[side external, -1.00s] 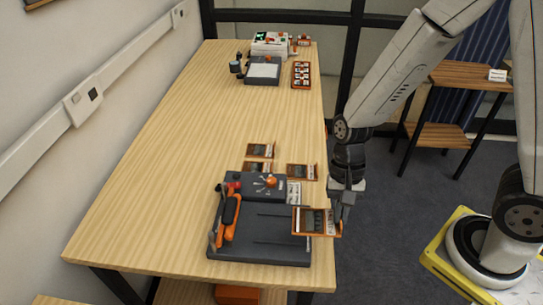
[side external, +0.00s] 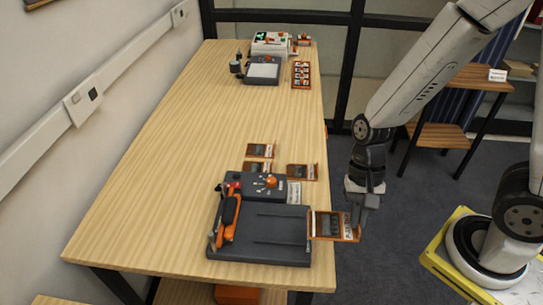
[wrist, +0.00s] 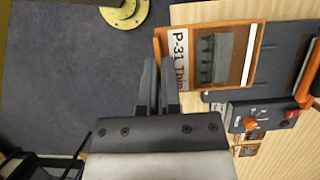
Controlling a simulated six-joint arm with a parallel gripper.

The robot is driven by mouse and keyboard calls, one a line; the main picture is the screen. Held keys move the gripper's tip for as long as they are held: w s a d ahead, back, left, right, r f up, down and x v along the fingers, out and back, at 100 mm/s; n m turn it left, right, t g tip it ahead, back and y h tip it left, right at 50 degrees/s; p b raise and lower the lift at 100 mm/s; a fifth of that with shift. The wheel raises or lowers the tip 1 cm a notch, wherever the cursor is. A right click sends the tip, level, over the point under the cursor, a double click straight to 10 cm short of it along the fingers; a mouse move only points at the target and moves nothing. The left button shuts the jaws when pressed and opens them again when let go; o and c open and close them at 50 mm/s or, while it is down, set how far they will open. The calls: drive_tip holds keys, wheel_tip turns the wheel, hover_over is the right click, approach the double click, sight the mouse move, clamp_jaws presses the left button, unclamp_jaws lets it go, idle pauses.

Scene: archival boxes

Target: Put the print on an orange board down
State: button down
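The print on an orange board (side external: 333,226) is a dark and pale print in an orange frame with a raised edge. In the wrist view (wrist: 222,58) it carries a white label strip reading "P-31" and more text that is partly hidden. My gripper (side external: 362,212) is shut on the board's right edge and holds it out past the right table edge, beside the dark grey machine. In the wrist view the two fingers (wrist: 163,68) are close together at the board's edge.
The dark grey machine (side external: 263,250) with an orange handle stands at the table's near end. Several similar orange-framed prints (side external: 301,171) lie behind it. More equipment (side external: 270,43) and an orange tray (side external: 301,74) stand at the far end. The table's middle (side external: 200,140) is clear.

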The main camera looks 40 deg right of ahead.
drive_tip(key=shift+w+d, duration=0.2)
drive_tip(key=shift+w, duration=0.3)
drive_tip(key=w+d+f, duration=0.3)
drive_tip(key=w+d, duration=1.4)
drive_tip(key=d, duration=0.3)
drive_tip(key=w+d+f, duration=0.1)
drive_tip(key=w+f, duration=0.1)
drive_tip(key=w, duration=0.2)
drive_tip(key=w+d+f, duration=0.1)
drive_tip(key=w+f, duration=0.2)
drive_tip(key=w, duration=0.1)
drive_tip(key=w+d+f, duration=0.1)
drive_tip(key=w+f, duration=0.1)
drive_tip(key=w, duration=0.2)
drive_tip(key=shift+d+f, duration=0.1)
drive_tip(key=shift+f, duration=0.25)
drive_tip(key=shift+w+d+f, duration=0.15)
drive_tip(key=shift+w+f, duration=0.45)
